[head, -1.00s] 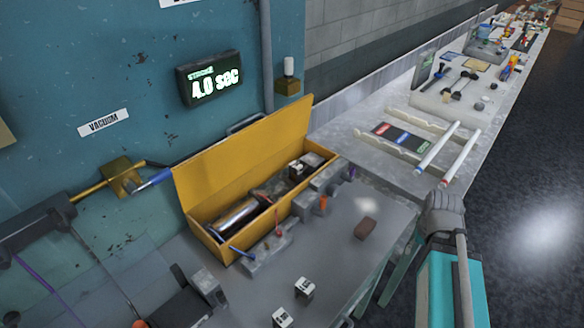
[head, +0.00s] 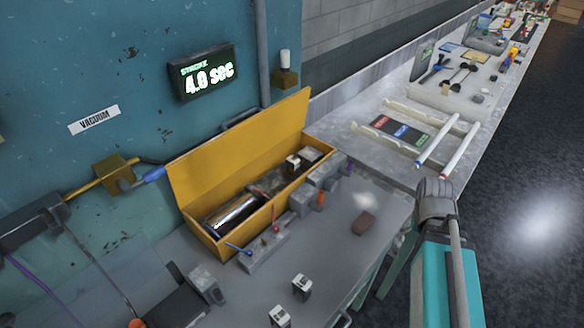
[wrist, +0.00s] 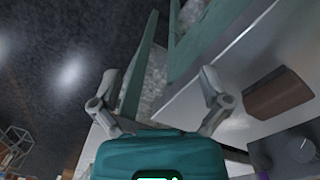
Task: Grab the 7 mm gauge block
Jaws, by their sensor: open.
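Two small blocks with pale and dark faces stand on the grey bench near the bottom of the head view: one block (head: 302,286) and a nearer block (head: 280,316), cut by the frame's lower edge. A similar pale-and-dark block (head: 293,162) sits at the open yellow box. Their markings are too small to read, so I cannot tell which is the 7 mm gauge block. My gripper (head: 436,190) is right of the bench edge, apart from all these blocks. In the wrist view my gripper (wrist: 160,88) has its fingers spread with nothing held between them.
The yellow box (head: 212,243) holds a metal cylinder. Grey fixtures (head: 264,250) line its front. A brown block (head: 363,222) lies near the bench's right edge and also shows in the wrist view (wrist: 281,93). A long pale bench (head: 365,158) extends behind. Open floor lies right.

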